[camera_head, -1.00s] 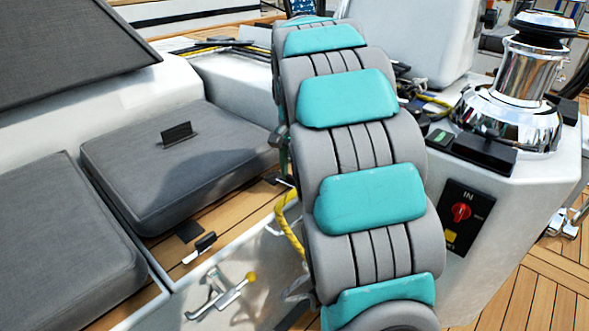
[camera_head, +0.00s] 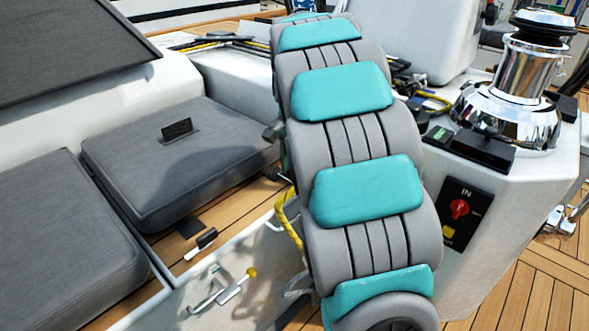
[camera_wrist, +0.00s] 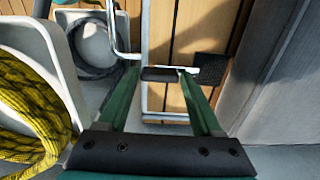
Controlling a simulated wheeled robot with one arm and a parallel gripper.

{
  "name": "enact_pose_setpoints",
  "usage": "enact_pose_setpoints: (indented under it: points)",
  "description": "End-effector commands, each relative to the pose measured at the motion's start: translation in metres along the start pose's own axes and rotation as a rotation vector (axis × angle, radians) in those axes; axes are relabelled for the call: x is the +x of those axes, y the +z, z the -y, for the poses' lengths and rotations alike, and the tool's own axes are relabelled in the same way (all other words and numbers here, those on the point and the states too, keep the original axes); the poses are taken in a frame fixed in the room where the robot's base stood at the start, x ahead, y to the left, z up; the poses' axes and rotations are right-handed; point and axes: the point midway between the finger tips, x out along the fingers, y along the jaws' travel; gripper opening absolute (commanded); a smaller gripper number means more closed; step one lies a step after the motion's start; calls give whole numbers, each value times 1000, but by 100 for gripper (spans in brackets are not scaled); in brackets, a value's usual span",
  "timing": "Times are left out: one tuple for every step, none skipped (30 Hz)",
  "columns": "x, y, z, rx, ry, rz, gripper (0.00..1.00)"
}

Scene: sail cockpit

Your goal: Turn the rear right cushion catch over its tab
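The rear right cushion catch (camera_wrist: 160,74) shows in the wrist view as a dark grip with a white end to its right. It lies on the teak strip, between the tips of my gripper (camera_wrist: 158,71). The green fingers stand apart on either side of it; I see no firm contact. Its black tab (camera_wrist: 208,67) lies just right of the right fingertip, beside the cushion (camera_wrist: 275,75). In the head view the tab (camera_head: 271,176) shows at the far cushion's (camera_head: 180,165) edge. My arm hides the gripper and most of this catch there.
A second catch (camera_head: 201,243) and tab (camera_head: 190,228) sit on the teak further left. A yellow-knobbed lever (camera_head: 232,290) is on the cockpit side below. Yellow-black rope (camera_wrist: 30,110) in a white bin lies left of my gripper. A chrome winch (camera_head: 515,90) stands right.

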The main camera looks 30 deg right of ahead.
Motion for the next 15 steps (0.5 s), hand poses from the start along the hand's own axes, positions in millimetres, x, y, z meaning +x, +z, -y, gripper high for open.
enact_pose_setpoints:
  points:
    - [0,0,0,0,0,0,73]
    - [0,0,0,0,0,0,77]
    - [0,0,0,0,0,0,81]
    - [0,0,0,-1,0,0,85]
    - [0,0,0,-1,0,0,88]
    - [0,0,0,-1,1,1,90]
    - [0,0,0,-1,1,1,90]
    - [0,0,0,-1,1,1,90]
    - [0,0,0,-1,1,1,90]
    - [0,0,0,-1,1,1,90]
    - [0,0,0,-1,1,1,90]
    - [0,0,0,-1,1,1,90]
    - [0,0,0,-1,1,1,90]
    - [0,0,0,-1,1,1,90]
    - [-2,0,0,-1,1,1,90]
